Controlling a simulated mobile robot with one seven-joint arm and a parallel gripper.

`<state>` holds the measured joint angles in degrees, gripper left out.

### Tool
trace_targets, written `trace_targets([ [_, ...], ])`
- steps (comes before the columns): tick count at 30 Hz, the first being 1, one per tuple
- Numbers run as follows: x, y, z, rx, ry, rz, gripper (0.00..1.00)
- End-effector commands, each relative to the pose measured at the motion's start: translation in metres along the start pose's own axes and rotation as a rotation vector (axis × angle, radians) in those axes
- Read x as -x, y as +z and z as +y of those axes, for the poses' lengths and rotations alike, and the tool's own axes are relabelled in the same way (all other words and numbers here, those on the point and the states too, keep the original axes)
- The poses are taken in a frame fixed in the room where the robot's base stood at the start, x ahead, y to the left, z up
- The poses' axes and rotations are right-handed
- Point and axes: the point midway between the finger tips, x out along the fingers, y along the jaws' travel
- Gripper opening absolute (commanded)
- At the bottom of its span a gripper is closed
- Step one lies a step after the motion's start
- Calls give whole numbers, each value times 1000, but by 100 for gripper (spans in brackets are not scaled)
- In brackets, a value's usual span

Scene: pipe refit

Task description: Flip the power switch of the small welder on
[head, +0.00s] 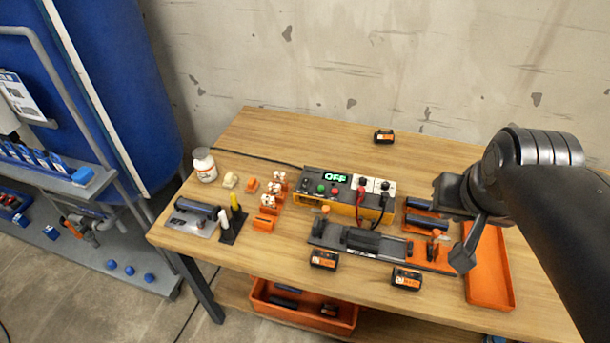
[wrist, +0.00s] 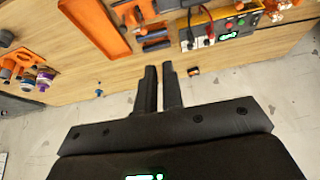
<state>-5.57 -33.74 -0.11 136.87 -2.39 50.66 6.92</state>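The small welder (head: 345,207) is a yellow and grey box in the middle of the wooden table in the head view. Its green display (head: 335,177) reads OFF. A green button (head: 320,188) and a red button (head: 334,190) sit on its top beside a black knob, and red and black plugs are in it at the right. I cannot tell which control is the power switch. The welder also shows at the top right in the wrist view (wrist: 234,22). My gripper (wrist: 161,72) is to the right of the welder, apart from it, with a narrow empty gap between its fingers.
An orange tray (head: 490,270) lies at the right. A black fixture (head: 350,240) lies in front of the welder, with batteries (head: 324,259) near the table's front edge. The table behind the welder is mostly clear.

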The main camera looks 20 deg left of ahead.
Motion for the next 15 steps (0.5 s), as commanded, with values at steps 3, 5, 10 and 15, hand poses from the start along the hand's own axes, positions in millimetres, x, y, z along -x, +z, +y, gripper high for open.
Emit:
trace_targets([
  [3,-10,-25,-16,3,-5,-19,0],
  [5,-15,-37,-25,1,-6,-27,0],
  [10,-32,-69,-53,-3,-7,-48,0],
  [15,-54,-97,-87,-5,-7,-65,0],
])
